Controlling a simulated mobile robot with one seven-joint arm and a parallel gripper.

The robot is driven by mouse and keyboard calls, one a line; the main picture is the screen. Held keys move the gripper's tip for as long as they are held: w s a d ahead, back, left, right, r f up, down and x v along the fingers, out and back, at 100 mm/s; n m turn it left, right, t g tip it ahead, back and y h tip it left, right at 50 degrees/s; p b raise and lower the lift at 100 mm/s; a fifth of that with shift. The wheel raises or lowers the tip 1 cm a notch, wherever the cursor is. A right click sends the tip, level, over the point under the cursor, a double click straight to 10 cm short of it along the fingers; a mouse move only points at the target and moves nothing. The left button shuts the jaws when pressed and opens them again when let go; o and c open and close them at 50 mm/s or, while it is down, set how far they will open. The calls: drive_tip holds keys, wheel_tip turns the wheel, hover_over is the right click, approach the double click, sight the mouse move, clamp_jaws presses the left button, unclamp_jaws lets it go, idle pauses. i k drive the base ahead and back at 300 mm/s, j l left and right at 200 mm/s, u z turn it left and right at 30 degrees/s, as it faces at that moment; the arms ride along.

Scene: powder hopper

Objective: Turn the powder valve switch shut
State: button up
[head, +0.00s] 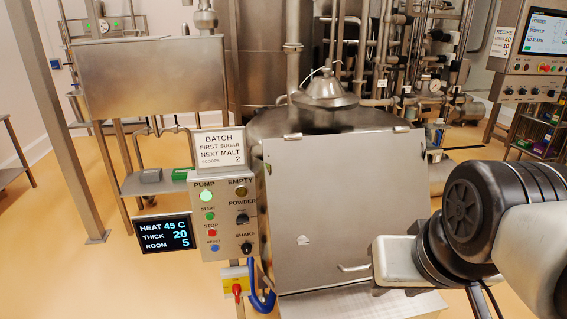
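The powder switch (243,219) is a small black knob under the POWDER label on the grey control panel (223,262). The way it points is too small to tell. A similar black SHAKE knob (246,248) sits below it. My gripper (344,268) is to the right of the panel and lower than the powder switch, in front of the large steel plate, apart from the switch. A thin finger points left from its pale body; I cannot make out two separate fingertips or anything held.
A steel plate (345,200) stands right of the panel, with a steel step (340,303) below. A dark display (163,234) reads heat 45 C, thick 20, room 5. A red-handled yellow switch (236,281) and blue hose (262,299) hang under the panel. Open floor (60,270) lies left.

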sight(242, 219)
drive_tip(key=i+l+u, duration=0.1)
drive_tip(key=u, duration=0.25)
drive_tip(key=l+u, duration=0.35)
drive_tip(key=i+l+u, duration=0.1)
drive_tip(key=u, duration=0.3)
